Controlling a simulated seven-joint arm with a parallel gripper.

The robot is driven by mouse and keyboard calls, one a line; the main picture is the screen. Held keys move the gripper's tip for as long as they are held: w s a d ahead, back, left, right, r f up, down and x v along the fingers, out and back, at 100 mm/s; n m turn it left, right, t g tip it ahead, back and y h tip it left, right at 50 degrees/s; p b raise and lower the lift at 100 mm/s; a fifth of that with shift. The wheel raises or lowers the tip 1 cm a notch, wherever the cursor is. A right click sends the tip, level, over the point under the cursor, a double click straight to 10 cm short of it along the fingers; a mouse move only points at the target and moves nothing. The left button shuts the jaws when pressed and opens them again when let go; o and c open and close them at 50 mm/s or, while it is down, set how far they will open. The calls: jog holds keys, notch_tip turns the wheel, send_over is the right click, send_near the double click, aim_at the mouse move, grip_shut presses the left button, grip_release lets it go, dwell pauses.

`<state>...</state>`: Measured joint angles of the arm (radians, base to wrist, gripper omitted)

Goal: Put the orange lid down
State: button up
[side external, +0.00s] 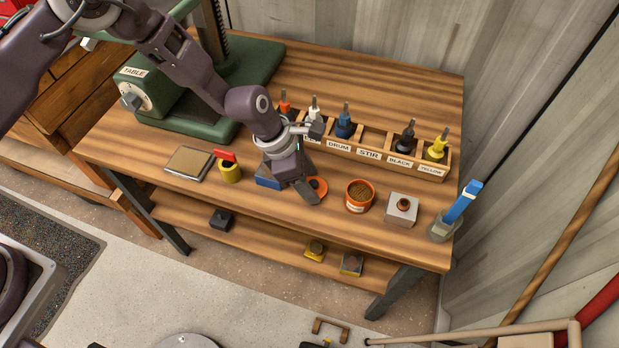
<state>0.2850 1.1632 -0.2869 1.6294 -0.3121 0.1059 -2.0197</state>
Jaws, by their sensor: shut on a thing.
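The orange lid (319,186) is a small flat disc at the tip of my gripper (308,190), low over the front middle of the wooden bench. My gripper is shut on the lid and hides part of it. I cannot tell whether the lid touches the bench top. An open orange tub (359,197) with brown contents stands just to the right, apart from the lid.
Further left are a yellow pot (230,171) and a flat pad (189,163). A labelled wooden rack (371,157) with several tools stands behind. A grey block (401,209) and a blue-handled tool (463,202) are right.

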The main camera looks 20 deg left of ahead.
jog(key=o, duration=1.3)
jog(key=shift+f, duration=0.1)
jog(key=v, duration=1.2)
jog(key=s+a+r+m+t+y, duration=0.1)
jog(key=s+a+r+m, duration=0.25)
jog(key=r, duration=0.35)
jog(key=s+a+r+m+t, duration=0.1)
jog(key=s+a+r+m, duration=0.1)
jog(key=a+r+m, duration=0.35)
jog(key=s+a+r+m+y, duration=0.1)
jog(key=s+a+r+m, duration=0.25)
jog(key=r, duration=0.35)
jog(key=s+a+r+m+t+y, duration=0.1)
jog(key=s+a+r+m, duration=0.1)
jog(key=s+a+m, duration=0.3)
jog(key=s+a+r+m+t+y, duration=0.1)
jog(key=s+a+m, duration=0.4)
jog(key=s, duration=0.6)
jog(key=shift+a+r, duration=0.3)
jog(key=shift+r, duration=0.1)
